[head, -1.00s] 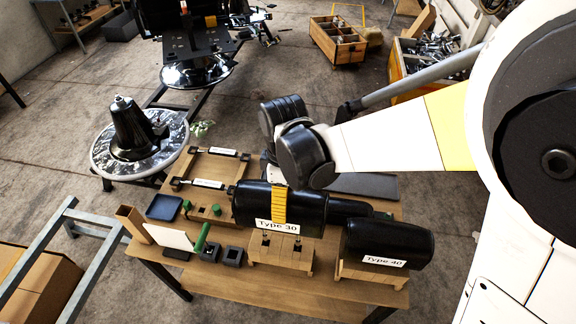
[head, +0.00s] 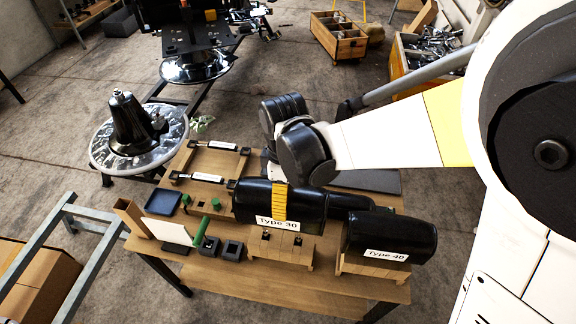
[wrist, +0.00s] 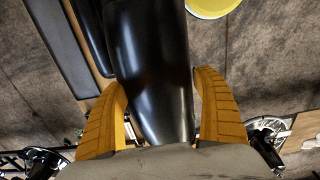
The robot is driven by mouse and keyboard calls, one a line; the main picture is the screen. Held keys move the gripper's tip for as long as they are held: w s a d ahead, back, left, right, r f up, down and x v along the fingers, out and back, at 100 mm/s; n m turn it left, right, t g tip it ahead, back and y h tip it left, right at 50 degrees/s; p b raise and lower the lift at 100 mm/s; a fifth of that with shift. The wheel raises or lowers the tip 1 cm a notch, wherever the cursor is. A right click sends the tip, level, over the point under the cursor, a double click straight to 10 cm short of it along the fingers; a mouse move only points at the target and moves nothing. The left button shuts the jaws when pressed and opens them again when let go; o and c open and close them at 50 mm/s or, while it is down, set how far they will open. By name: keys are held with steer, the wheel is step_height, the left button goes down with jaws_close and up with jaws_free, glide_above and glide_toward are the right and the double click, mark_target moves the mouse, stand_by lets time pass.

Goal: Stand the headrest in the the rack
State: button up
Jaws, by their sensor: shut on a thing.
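The black padded headrest labelled Type 30 (head: 250,200) is held level above a wooden rack block (head: 280,254) at the front of the bench. My gripper (head: 280,203) is shut on it, with one yellow finger over its front face. In the wrist view, the headrest (wrist: 152,70) lies between both yellow fingers of my gripper (wrist: 160,95). Short dark post ends show between the headrest and the block. I cannot tell whether they are inside the block's holes.
A second black headrest labelled Type 40 (head: 392,236) sits on its wooden block close on the right. Another black roll (head: 348,206) lies behind. Small dark blocks (head: 231,250), a green cylinder (head: 201,231) and a blue tray (head: 163,202) are on the left.

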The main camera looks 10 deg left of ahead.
steer(key=shift+f+b, duration=3.55)
steer(key=shift+f, duration=0.7)
steer(key=o, duration=1.3)
steer(key=shift+o, duration=0.3)
step_height(320, 180, up, 12)
steer(key=shift+r, duration=0.1)
